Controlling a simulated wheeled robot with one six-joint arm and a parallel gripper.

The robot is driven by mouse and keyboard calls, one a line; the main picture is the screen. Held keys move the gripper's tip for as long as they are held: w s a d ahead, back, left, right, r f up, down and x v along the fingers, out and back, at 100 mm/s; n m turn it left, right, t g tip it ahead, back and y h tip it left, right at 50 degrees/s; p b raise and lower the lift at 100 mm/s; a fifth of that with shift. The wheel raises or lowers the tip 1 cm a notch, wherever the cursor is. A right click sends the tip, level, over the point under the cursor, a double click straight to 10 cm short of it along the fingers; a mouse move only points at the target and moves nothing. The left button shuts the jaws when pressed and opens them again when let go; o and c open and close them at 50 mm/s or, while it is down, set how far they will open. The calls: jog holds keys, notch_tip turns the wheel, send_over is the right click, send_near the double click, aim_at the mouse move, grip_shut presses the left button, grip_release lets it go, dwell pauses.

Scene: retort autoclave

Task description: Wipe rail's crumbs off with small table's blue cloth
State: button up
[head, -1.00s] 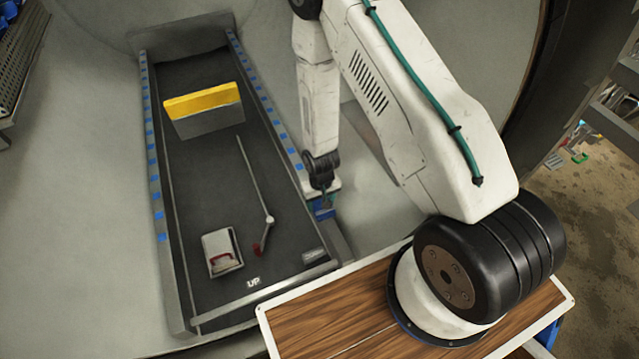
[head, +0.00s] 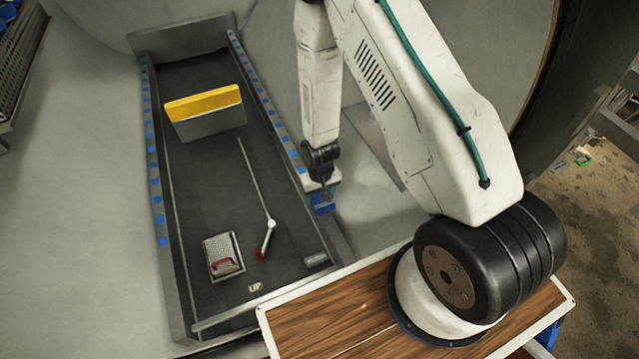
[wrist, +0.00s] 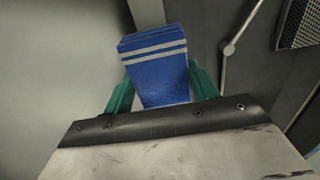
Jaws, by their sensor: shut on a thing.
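My gripper (head: 322,193) is shut on the blue cloth (wrist: 157,75), a folded block with pale stripes held between teal fingers. The cloth also shows below the gripper in the head view (head: 323,209). It is at the right side of the long dark bed, by the near part of its right rail (head: 266,92). I cannot tell whether cloth and rail touch. In the wrist view a grey rail strip (wrist: 146,12) runs out behind the cloth.
On the bed stand a yellow-topped block (head: 204,108), a thin lever (head: 254,180) with a red end, and a mesh panel (head: 222,247) with a red handle. The grey curved chamber wall (head: 85,140) surrounds the bed. A perforated shelf (head: 22,75) is at the left.

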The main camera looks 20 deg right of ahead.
jog(key=shift+r, duration=2.6)
jog(key=shift+s, duration=0.1)
